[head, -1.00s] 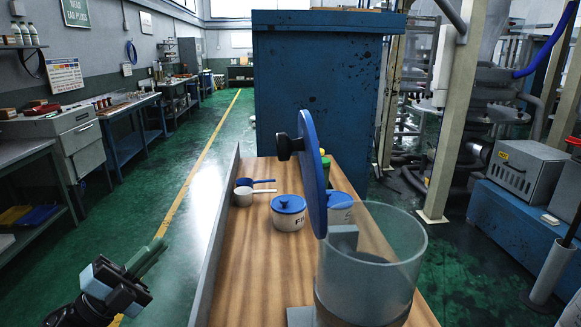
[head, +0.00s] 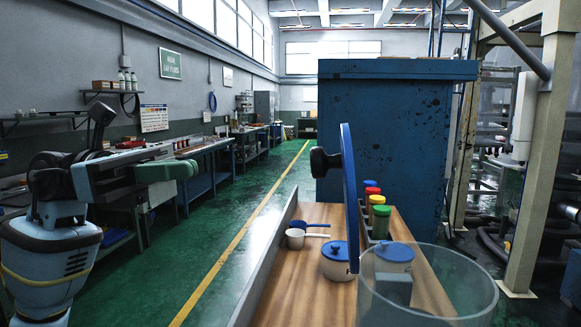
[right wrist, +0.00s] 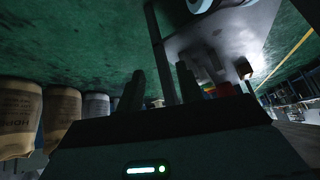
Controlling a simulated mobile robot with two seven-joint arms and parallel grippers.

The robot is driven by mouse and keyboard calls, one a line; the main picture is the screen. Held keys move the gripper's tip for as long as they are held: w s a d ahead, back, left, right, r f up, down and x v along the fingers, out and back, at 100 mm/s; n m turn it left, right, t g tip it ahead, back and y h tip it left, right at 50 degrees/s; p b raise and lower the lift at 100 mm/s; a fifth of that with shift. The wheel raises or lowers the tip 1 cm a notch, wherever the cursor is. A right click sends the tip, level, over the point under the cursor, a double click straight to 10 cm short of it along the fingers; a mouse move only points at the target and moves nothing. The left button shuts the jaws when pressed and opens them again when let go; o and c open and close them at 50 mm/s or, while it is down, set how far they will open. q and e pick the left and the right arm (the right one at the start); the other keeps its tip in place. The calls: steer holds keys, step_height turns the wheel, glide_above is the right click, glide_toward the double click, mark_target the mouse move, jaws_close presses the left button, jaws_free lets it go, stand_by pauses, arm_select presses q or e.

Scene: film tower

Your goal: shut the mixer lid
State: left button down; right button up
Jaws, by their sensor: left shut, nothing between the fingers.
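The mixer lid (head: 351,205) is a blue disc with a black knob on its left face. It stands upright, nearly edge-on to me, at the left of the clear mixer bowl (head: 455,285). The bowl is open at the top and cut off by the lower edge of the head view. My left gripper (head: 190,167) is raised at the left, its green fingers shut and empty, well apart from the lid. My right gripper (right wrist: 160,88) shows only in the right wrist view, fingers apart with nothing between them. The lid cannot be made out there.
A lidded white pot (head: 337,266), a white scoop (head: 295,239) and a blue scoop (head: 312,225) stand on the wooden bench (head: 300,292). Several colour-capped jars (head: 379,222) are behind the lid. A blue cabinet (head: 395,140) is beyond. Green floor is clear at left. Sacks (right wrist: 60,115) show in the wrist view.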

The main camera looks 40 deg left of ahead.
arm_select(q)
steer(key=p+x, duration=0.4)
steer(key=x, duration=1)
steer(key=shift+p, duration=0.3)
steer(key=shift+r, duration=0.1)
